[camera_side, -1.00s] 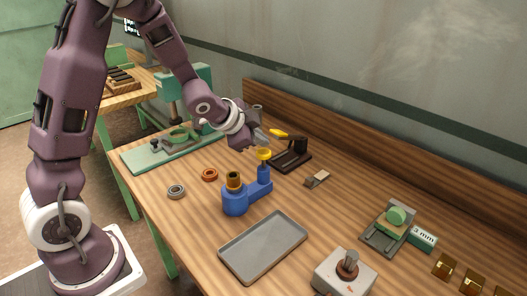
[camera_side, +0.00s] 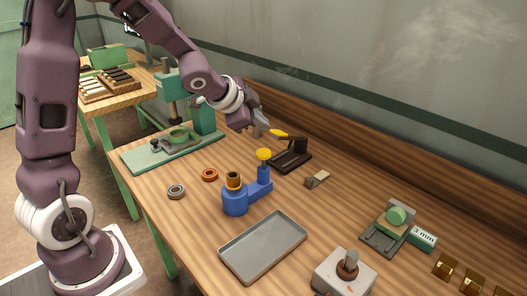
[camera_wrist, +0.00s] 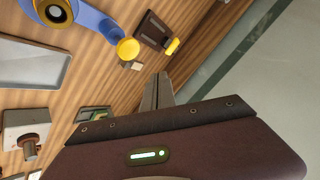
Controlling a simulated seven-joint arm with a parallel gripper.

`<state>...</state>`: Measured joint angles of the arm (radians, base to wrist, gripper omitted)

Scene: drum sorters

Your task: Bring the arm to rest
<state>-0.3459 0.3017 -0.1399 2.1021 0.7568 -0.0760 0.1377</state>
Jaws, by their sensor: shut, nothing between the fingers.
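My gripper (camera_side: 260,128) is raised above the workbench (camera_side: 205,236), near its back edge, behind the blue fixture (camera_side: 237,201) with the yellow knob (camera_side: 263,154). In the wrist view my gripper (camera_wrist: 160,76) has its fingers together and nothing shows between them. It touches nothing that I can see. The blue fixture also shows at the top left of the wrist view (camera_wrist: 95,20).
A black holder with a yellow handle (camera_side: 291,160) stands just beyond my gripper. A green press (camera_side: 203,116) is to the left. A grey tray (camera_side: 263,247), a grey box (camera_side: 344,276) and a green device (camera_side: 388,229) lie toward the front right. A wall is behind.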

